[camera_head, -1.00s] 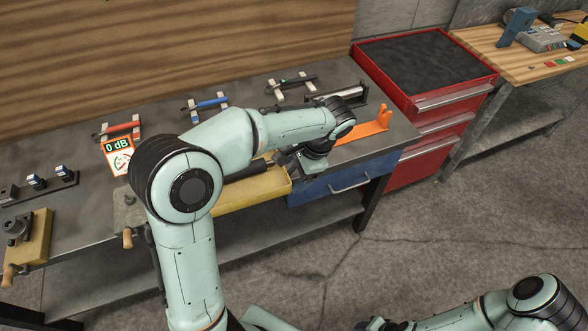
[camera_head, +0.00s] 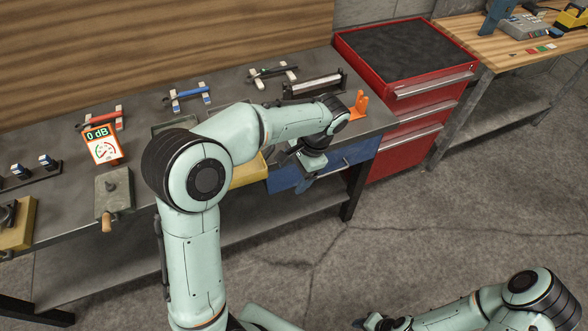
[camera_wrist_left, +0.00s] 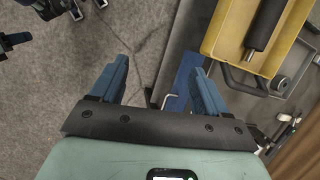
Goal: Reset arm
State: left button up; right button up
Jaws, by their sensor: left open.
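My left gripper (camera_head: 304,182) is at the front edge of the grey workbench (camera_head: 232,100), in front of the blue drawer (camera_head: 345,160). In the left wrist view its two blue fingers (camera_wrist_left: 160,75) are apart with nothing between them; floor and the bench front show beyond. My left arm covers part of the bench and most of the yellow tray (camera_head: 247,174). In the wrist view the tray (camera_wrist_left: 222,38) holds a black-handled tool (camera_wrist_left: 266,24), clear of the fingers. My right arm is low at the right; its gripper (camera_head: 372,323) is small and partly cut off.
A red cabinet (camera_head: 405,48) stands right of the bench, with a wooden table (camera_head: 490,40) beyond. An orange holder (camera_head: 360,104), a gauge sign (camera_head: 102,144) and tools on racks, one blue (camera_head: 188,94), stand on the bench. The floor in front is open.

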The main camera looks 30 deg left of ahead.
dwell(0.4)
pick_arm(q)
jog(key=s+d+f+n+h, duration=0.1)
jog(key=s+d+f+h, duration=0.15)
jog(key=f, duration=0.85)
jog(key=s+d+f+n+h, duration=0.1)
jog(key=s+d+f+h, duration=0.15)
jog(key=f, duration=0.85)
jog(key=s+d+f+n+t+h, duration=0.1)
jog(key=s+d+f+n+h, duration=0.1)
jog(key=s+f+n, duration=0.6)
jog(key=s+d+f, duration=0.1)
jog(key=s+f, duration=0.4)
jog(key=s, duration=0.1)
jog(key=shift+s+d+f+n+t, duration=0.2)
jog(key=shift+s+n+t, duration=0.1)
jog(key=shift+s+t, duration=0.1)
